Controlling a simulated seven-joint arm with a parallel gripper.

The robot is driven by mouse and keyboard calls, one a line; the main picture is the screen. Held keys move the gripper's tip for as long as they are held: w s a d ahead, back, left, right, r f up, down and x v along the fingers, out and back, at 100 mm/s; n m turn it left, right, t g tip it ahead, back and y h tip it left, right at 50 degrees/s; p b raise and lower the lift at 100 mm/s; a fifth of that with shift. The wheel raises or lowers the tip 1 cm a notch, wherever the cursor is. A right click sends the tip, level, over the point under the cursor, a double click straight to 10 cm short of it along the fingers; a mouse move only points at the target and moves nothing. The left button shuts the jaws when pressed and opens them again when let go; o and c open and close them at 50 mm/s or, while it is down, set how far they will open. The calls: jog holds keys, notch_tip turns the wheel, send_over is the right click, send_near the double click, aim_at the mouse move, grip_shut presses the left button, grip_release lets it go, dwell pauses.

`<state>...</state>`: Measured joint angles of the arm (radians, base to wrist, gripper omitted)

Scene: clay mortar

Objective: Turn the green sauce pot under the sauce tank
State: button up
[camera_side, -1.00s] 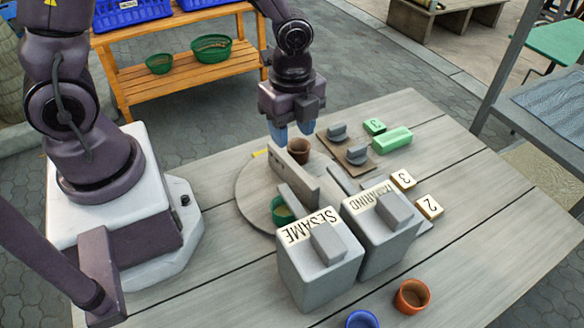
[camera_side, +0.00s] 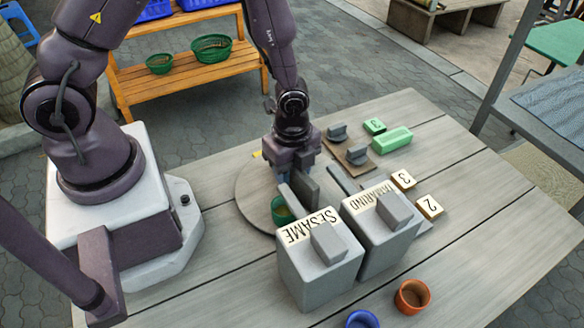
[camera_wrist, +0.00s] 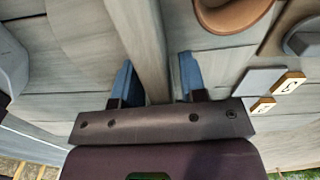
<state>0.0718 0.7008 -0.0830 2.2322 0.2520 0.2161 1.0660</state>
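The green sauce pot (camera_side: 281,211) stands on the near side of a round wooden turntable (camera_side: 246,195), close behind the sesame tank (camera_side: 318,262). The tamarind tank (camera_side: 380,232) stands to its right. An upright grey bar (camera_side: 300,193) crosses the turntable. My gripper (camera_side: 291,178) is low over the bar's far part and hides it in the side view. In the wrist view, its blue fingertips (camera_wrist: 157,72) are apart, one on each side of the bar (camera_wrist: 147,40), with a gap visible on the right. A brown pot (camera_wrist: 232,14) shows right of the bar there.
Orange (camera_side: 412,296) and blue (camera_side: 362,319) pots stand at the near table edge. Number blocks (camera_side: 430,207), a green block (camera_side: 391,139) and a small board with grey handles (camera_side: 366,167) lie to the right.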

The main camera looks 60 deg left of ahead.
grip_shut()
jog(key=shift+n, duration=3.7)
jog(key=shift+r+n, duration=0.1)
jog(key=shift+n, duration=3.8)
